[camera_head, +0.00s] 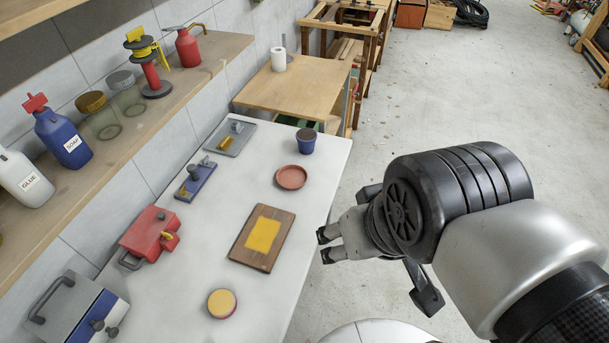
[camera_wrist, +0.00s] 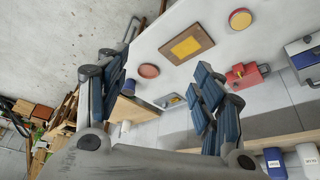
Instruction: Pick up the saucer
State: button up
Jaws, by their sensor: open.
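The saucer (camera_head: 291,177), a round terracotta-coloured dish, lies flat on the white table, just in front of a dark blue pot (camera_head: 306,141). In the wrist view the saucer (camera_wrist: 148,71) shows between my two fingers, closer to the left one. My gripper (camera_head: 324,246) is open and empty. It is held beside the table's right edge, nearer the camera than the saucer and to its right, well apart from it.
A wooden board with a yellow rectangle (camera_head: 262,236) and a round yellow-topped item (camera_head: 222,304) lie nearer on the table. A red toolbox (camera_head: 150,235), a blue tool (camera_head: 195,182) and a grey tray (camera_head: 231,138) stand along the left. Bare tabletop surrounds the saucer.

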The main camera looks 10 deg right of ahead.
aim_at(291, 177)
jog(key=i+l+u, duration=0.35)
jog(key=i+l, duration=0.15)
jog(key=i+l+u, duration=0.35)
jog(key=i+l, duration=0.15)
jog(key=l, duration=0.2)
